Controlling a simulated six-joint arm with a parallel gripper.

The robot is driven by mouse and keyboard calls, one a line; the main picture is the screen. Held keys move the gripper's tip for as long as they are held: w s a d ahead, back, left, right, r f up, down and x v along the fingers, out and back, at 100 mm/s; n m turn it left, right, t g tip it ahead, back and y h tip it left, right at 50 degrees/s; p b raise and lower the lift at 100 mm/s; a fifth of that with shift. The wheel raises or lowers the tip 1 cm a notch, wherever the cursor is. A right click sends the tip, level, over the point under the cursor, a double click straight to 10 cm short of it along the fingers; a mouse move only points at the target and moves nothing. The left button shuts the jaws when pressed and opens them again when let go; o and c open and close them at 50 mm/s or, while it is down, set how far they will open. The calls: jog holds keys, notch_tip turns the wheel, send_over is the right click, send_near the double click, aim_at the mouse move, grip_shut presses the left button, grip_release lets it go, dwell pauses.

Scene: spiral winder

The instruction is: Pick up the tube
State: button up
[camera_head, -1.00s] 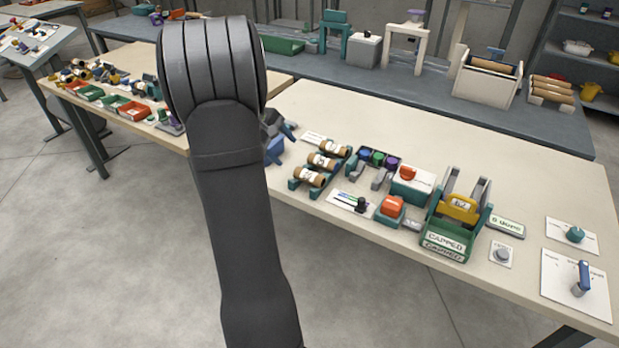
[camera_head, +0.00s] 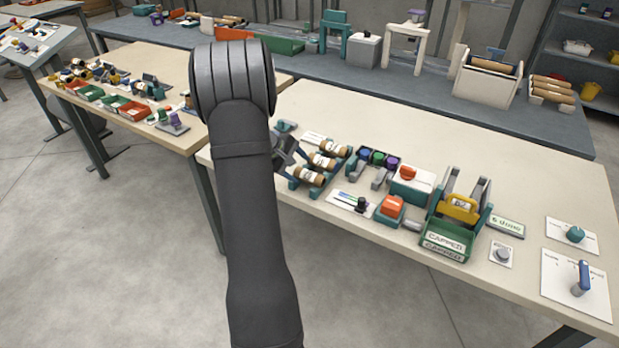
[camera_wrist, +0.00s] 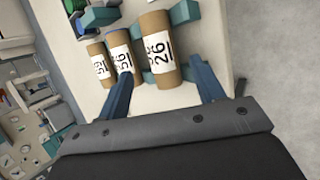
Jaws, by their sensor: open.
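Three brown cardboard tubes with white number labels lie side by side in the wrist view. The tube labelled 26 (camera_wrist: 160,55) is the rightmost and lies ahead of my gripper (camera_wrist: 164,82), its near end between the two blue fingers. The fingers are apart, with gaps on both sides of this tube. The tube labelled 56 (camera_wrist: 122,58) is just left of the left finger, and a third tube (camera_wrist: 98,64) lies beyond it. In the head view the tubes (camera_head: 321,161) rest on teal supports, and my gripper (camera_head: 290,153) is at their left ends, partly hidden by my arm.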

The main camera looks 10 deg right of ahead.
aim_at(306, 175)
jog(key=x, duration=0.5)
jog(key=shift+s+f, duration=0.15)
jog(key=shift+s, duration=0.05)
jog(key=c, duration=1.1)
